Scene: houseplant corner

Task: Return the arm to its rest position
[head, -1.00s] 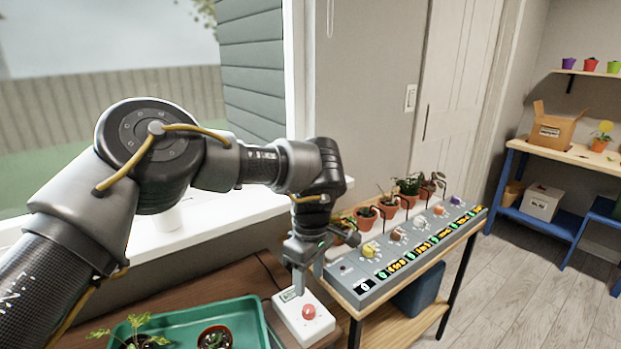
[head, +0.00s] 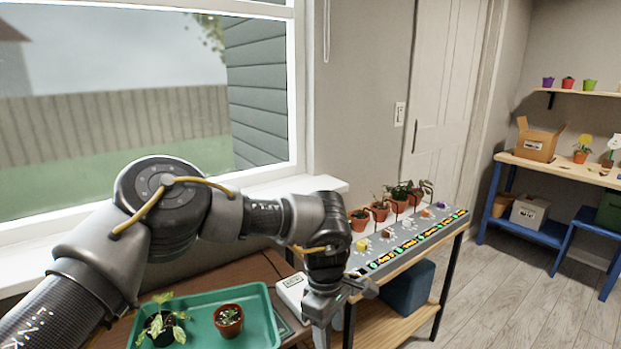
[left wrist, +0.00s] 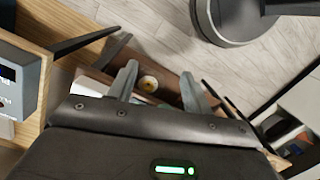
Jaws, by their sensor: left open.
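My left arm reaches in from the left in the head view and bends down at the wrist. My left gripper (head: 322,335) points down near the bottom edge of the picture, in front of the white box. In the left wrist view its two fingers (left wrist: 160,88) stand apart with nothing held between them. A small round thing with a yellowish middle (left wrist: 149,84) shows beyond the fingers on a brown surface, apart from them. My right gripper is in neither view.
A white box (head: 291,292) is partly hidden by my wrist. A green tray (head: 262,322) holds two potted plants. A grey panel (head: 425,240) with knobs and pots behind it stands on a wooden bench. A blue shelf with boxes (head: 535,235) is at the right.

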